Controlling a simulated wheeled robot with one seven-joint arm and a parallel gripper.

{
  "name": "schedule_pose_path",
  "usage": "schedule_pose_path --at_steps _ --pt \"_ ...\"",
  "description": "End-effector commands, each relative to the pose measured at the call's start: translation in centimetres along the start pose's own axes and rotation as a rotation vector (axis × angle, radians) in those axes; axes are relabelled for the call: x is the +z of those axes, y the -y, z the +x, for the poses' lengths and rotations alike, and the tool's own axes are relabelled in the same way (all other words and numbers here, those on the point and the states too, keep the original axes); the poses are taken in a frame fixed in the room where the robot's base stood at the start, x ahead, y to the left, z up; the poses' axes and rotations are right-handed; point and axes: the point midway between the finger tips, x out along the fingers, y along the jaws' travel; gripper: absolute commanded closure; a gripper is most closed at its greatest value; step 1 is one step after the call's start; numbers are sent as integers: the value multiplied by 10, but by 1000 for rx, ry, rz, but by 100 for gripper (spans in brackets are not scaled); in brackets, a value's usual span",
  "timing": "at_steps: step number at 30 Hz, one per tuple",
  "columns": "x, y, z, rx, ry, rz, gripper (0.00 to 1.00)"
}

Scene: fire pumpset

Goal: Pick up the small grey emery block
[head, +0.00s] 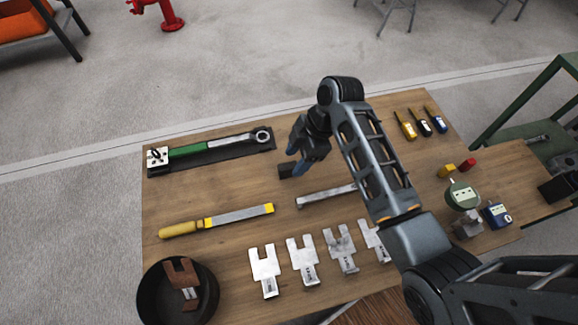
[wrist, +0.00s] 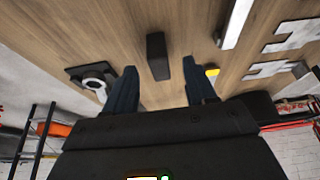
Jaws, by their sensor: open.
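The small emery block (head: 285,171) looks dark grey and lies on the wooden table, near the middle toward the far side. In the head view my gripper (head: 297,168) is just to its right and partly over it, so part of the block may be hidden. In the wrist view the block (wrist: 157,54) stands out dark between the lines of my two fingers, with its near end between them. My gripper (wrist: 159,68) is open, with wood visible on both sides of the block. I cannot tell whether either finger touches it.
A torque wrench (head: 205,148) lies in a black tray at the far left. A yellow-handled file (head: 225,217) and a metal bar (head: 325,196) lie nearer. Several fork-shaped shims (head: 303,260) line the front. A black bowl (head: 150,300) is front left; gauges (head: 462,195) stand right.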

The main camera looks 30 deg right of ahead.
Motion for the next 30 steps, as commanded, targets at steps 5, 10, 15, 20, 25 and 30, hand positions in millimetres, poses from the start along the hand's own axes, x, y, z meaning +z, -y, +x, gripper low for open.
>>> schedule_pose_path --at_steps 5,10,15,20,25,30 --pt "-7 -2 26 -2 1 1 45" --pt "-7 -2 41 0 1 1 45" --pt "-7 -2 43 1 0 0 45" --pt "-7 -2 43 1 0 1 52" --pt "-7 -2 43 1 0 1 69" --pt "-7 -2 42 1 0 1 85"
